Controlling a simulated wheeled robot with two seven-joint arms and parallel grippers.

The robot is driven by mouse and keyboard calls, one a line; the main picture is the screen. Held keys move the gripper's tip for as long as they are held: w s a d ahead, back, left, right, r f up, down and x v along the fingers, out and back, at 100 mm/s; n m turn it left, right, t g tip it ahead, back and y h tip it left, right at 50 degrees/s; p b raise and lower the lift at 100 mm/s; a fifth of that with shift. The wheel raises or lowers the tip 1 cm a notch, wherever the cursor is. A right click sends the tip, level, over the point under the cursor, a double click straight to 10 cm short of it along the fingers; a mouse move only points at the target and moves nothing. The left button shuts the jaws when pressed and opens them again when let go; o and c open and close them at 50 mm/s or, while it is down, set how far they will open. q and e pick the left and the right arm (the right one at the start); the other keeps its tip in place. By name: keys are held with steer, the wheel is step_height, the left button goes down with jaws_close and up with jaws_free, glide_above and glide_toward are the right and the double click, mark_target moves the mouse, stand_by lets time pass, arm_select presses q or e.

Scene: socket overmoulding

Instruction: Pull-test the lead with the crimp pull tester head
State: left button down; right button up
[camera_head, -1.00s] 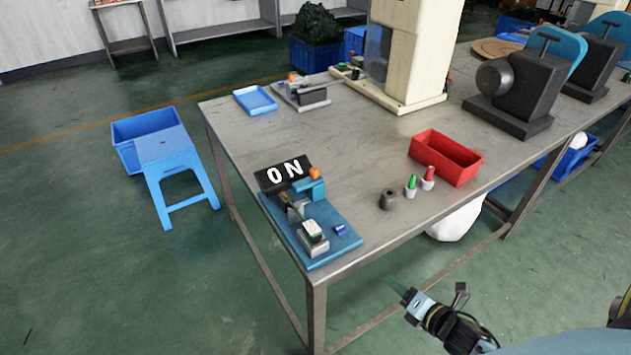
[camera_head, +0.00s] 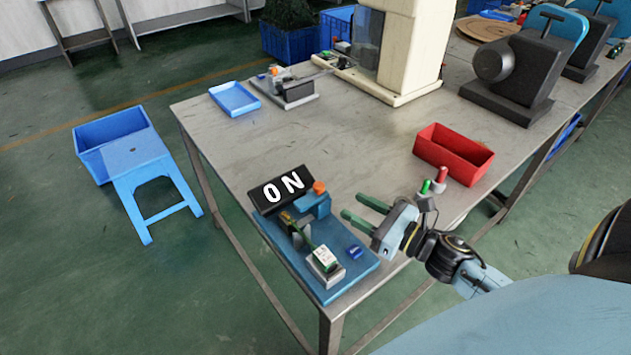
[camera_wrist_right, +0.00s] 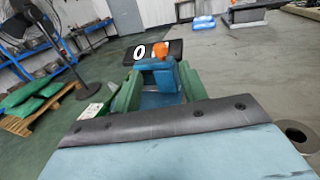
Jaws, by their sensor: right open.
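The crimp pull tester stands on a blue base plate (camera_head: 345,285) at the table's near left corner. My right gripper (camera_head: 350,205) is open and empty, right of the head. In the right wrist view, the blue head (camera_wrist_right: 158,78) shows between its green fingers. My left gripper is out of view.
A red bin (camera_head: 452,155) stands right of my right gripper, with a green-topped and a red-topped holder (camera_head: 440,180) close by. A blue tray (camera_head: 234,98) lies farther back. The table's middle is clear.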

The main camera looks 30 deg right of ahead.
mark_target(324, 189)
steer(key=x, duration=0.3)
steer(key=shift+w+a+r, duration=0.1)
steer(key=shift+w, duration=0.25)
steer(key=x, duration=0.5)
steer(key=shift+w, duration=0.3)
steer(key=shift+w+a, duration=0.3)
steer(key=shift+w, duration=0.4)
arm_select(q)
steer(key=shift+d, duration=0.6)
arm_select(e)
steer(key=shift+c, duration=1.1)
steer(key=c, duration=0.5)
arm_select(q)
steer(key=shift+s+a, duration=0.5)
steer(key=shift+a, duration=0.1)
arm_select(e)
jaws_close()
